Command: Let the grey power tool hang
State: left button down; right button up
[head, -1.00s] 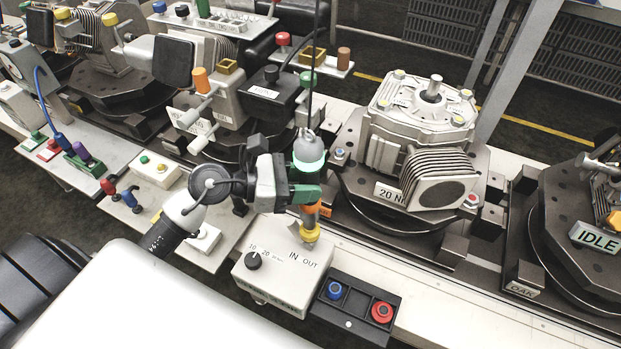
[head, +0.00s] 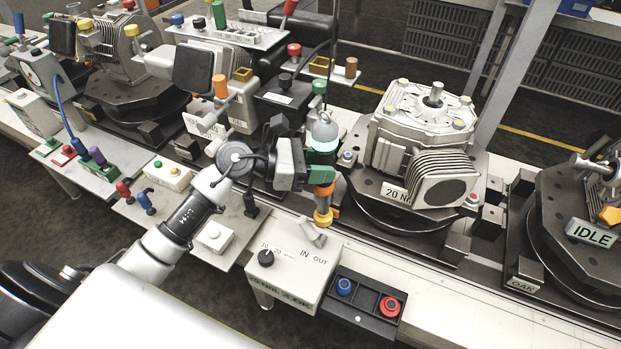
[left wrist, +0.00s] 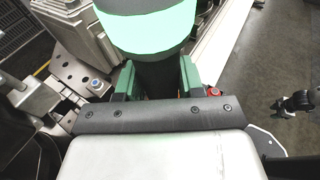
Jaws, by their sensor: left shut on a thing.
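The grey power tool (head: 322,130) is upright, with a grey top, a glowing green ring, an orange section and a yellow nose. A dark cable runs up from its top. My left gripper (head: 318,174) is shut on its body from the left, with green fingers. The nose is beside and above the grey lever on the white IN/OUT box (head: 297,262). In the left wrist view the tool's grey and green top (left wrist: 147,25) rises between the green fingers (left wrist: 156,78), and its lower part is hidden. My right gripper is not in view.
A motor housing (head: 425,135) on a dark round fixture stands close to the right of the tool. A black button box (head: 362,300) is in front, with blue and red buttons. A grey machine with coloured knobs (head: 235,90) is behind on the left.

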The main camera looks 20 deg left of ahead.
pick_arm(q)
jog(key=w+r+p, duration=0.2)
jog(key=w+r, duration=0.3)
jog(key=w, duration=0.3)
jog(key=shift+w+d+r+m+g, duration=0.3)
jog(key=shift+w+d+m+g, duration=0.05)
jog(key=shift+w+m+g, duration=0.05)
jog(key=shift+b, duration=0.4)
jog(key=c, duration=1)
grip_release()
jog(key=o, duration=0.5)
